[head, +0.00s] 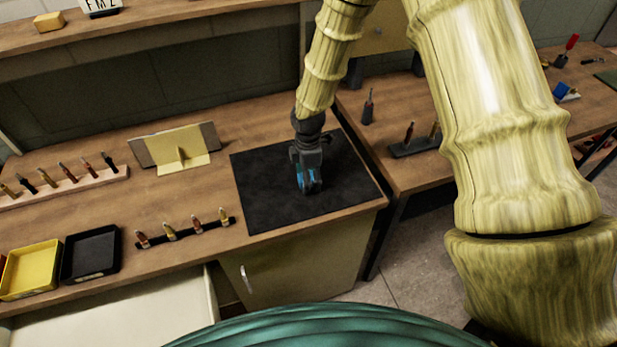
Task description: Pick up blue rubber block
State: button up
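My gripper (309,187) points down over the black mat (262,205) on the wooden workbench. Blue surfaces show at and between its fingers, low over the mat. I cannot tell whether this blue is the rubber block or part of the gripper. The fingers are small and dark here, so whether they are open or shut on something is unclear. No separate blue block shows on the bare part of the mat. A small blue and white object (566,92) lies on the right bench; I cannot tell what it is.
A strip of several small tools (184,231) lies left of the mat. A yellow tray (30,268) and a black tray (91,253) stand at the front left. A yellow stand (180,152) is behind. An open drawer (165,315) juts out below.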

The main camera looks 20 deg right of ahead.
jog(key=c, duration=1.1)
jog(key=shift+r+b, duration=0.9)
jog(key=shift+r, duration=0.5)
jog(key=shift+s+r, duration=0.2)
jog(key=shift+r, duration=0.05)
jog(key=s+b, duration=0.1)
jog(key=s, duration=0.4)
jog(key=s+r+b, duration=0.1)
jog(key=s+b, duration=0.1)
jog(key=s, duration=0.3)
jog(key=s+b, duration=0.2)
jog(key=s, duration=0.3)
jog(key=shift+s+r, duration=0.3)
jog(key=shift+r, duration=0.05)
